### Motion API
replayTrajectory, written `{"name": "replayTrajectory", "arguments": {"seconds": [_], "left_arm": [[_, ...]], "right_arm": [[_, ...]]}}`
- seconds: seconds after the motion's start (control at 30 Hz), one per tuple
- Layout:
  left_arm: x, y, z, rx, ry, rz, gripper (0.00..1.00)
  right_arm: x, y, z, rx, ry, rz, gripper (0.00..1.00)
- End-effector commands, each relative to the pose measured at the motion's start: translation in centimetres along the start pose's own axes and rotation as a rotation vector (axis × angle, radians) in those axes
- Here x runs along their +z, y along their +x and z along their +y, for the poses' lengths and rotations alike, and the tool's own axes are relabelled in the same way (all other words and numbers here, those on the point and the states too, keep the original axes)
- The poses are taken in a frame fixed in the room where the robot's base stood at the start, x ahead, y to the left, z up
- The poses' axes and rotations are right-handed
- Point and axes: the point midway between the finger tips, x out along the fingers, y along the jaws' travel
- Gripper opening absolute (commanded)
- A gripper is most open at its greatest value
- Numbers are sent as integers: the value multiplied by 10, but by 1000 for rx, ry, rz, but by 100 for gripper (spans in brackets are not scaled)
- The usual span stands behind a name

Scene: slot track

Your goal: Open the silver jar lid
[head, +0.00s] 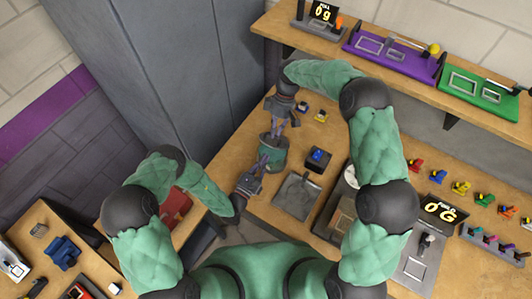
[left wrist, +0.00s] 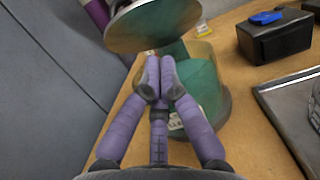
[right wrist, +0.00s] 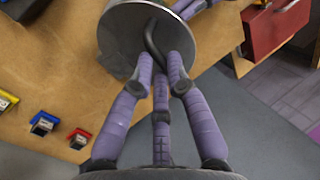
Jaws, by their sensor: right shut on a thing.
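The green jar (head: 273,153) stands on the wooden counter; it also shows in the left wrist view (left wrist: 200,85). Its silver lid (left wrist: 150,25) is tilted and raised above the jar opening, with a gap between lid and rim. In the right wrist view the lid (right wrist: 130,40) has a dark curved handle (right wrist: 152,38). My right gripper (right wrist: 160,68) is shut on that handle, and the lid hides the jar there. My left gripper (left wrist: 159,80) has its fingertips together at the near side of the jar; whether they touch it I cannot tell.
A grey cabinet (head: 165,65) stands left. A shelf (head: 385,38) runs along the back. A red box (right wrist: 272,25) is nearby.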

Motion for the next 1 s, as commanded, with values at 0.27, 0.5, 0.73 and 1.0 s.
{"name": "replayTrajectory", "arguments": {"seconds": [0.27,0.5,0.73,1.0], "left_arm": [[21,20,0,0,1,-1,0],[23,22,0,1,0,0,0],[25,23,0,0,0,-1,0],[36,32,0,-2,0,-2,0]], "right_arm": [[3,3,6,11,1,-2,0],[3,3,6,11,1,-2,0],[3,3,6,11,1,-2,0],[3,5,5,8,1,-4,0]]}}
